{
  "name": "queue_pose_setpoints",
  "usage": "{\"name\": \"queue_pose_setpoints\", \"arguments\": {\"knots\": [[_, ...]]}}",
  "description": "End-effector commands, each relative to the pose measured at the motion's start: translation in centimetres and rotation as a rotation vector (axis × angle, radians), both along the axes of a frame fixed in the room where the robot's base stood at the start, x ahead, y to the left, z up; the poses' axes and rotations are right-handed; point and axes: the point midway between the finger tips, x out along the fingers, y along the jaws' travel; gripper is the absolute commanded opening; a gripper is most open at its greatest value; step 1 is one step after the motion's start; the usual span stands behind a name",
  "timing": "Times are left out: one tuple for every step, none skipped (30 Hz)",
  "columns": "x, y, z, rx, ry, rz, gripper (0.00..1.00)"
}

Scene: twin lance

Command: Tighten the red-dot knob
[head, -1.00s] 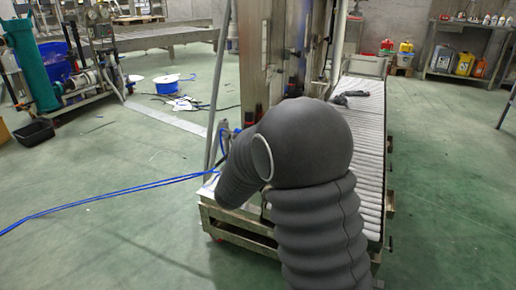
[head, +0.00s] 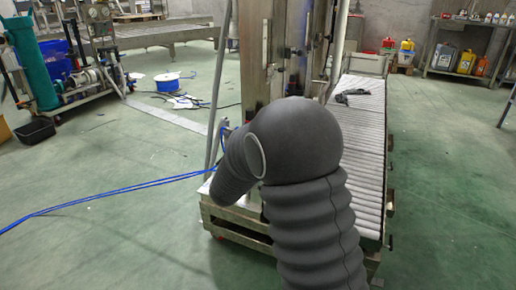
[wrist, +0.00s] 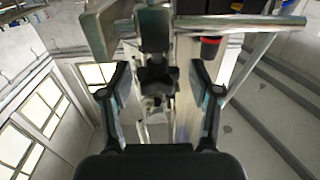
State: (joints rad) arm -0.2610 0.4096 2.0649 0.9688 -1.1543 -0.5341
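My gripper (wrist: 160,82) is open in the wrist view, with one finger on each side of a black lobed knob (wrist: 157,80). The knob shows between the fingertips, and I see a gap on both sides of it. I cannot tell its depth from the fingers, and I see no red dot on it. A black part with a red end (wrist: 210,46) hangs to the upper right, outside the right finger. I cannot tell whether it is the red-dot knob.
The steel machine frame (head: 256,60) stands upright behind my arm. A roller conveyor (head: 362,125) runs along its right side, with a dark object (head: 352,96) on it. A blue cable (head: 100,197) stretches left from the machine. Green floor is open at left and right.

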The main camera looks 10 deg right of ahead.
Motion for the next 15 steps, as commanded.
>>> {"name": "queue_pose_setpoints", "arguments": {"knots": [[0.0,0.0,0.0,0.001,0.001,-0.001,0.62],[0.0,0.0,-0.1,0.001,0.001,-0.001,0.62],[0.0,0.0,-0.1,0.001,0.001,-0.001,0.62],[-0.1,0.0,-0.1,0.0,0.001,-0.001,0.62],[-0.2,0.1,-0.1,0.001,0.001,-0.001,0.62],[-0.3,0.2,-0.1,0.001,0.001,0.0,0.62],[-0.5,0.3,-0.1,0.001,0.001,0.0,0.62],[-0.8,0.5,0.0,0.001,0.001,0.0,0.62],[-1.2,0.8,0.0,0.001,0.001,0.0,0.62],[-1.6,1.1,0.0,0.001,0.002,0.001,0.62],[-2.0,1.4,0.0,0.001,0.002,0.002,0.62],[-2.6,1.8,-0.1,0.0,0.002,0.003,0.62],[-3.1,2.2,-0.1,0.0,0.001,0.003,0.62],[-3.6,2.6,0.0,0.001,0.001,0.003,0.62],[-4.3,3.1,0.0,0.001,0.002,0.004,0.62]]}}
